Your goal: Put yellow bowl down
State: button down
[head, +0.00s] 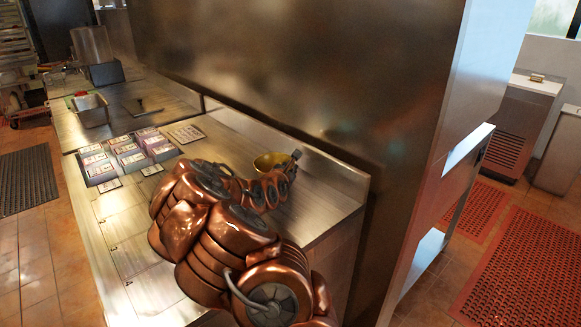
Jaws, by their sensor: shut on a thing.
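The yellow bowl (268,161) is at the far end of my copper-coloured arm, over the steel counter (325,187) near its back wall. My arm hides the bowl's near side. My gripper (293,157) shows as a small dark shape at the bowl's right rim and is shut on it. I cannot tell whether the bowl's base touches the counter or hangs just above it.
Several stacks of printed packets (127,155) sit on the counter left of my arm. A flat card (187,133) lies behind them. A metal pan (90,110) stands farther left. A tall steel panel (310,75) rises behind the counter. Bare counter lies right of the bowl.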

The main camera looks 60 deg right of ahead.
jog(key=shift+f, duration=0.2)
jog(key=c, duration=1.2)
grip_release()
jog(key=shift+a+r, duration=0.1)
jog(key=shift+r, duration=0.1)
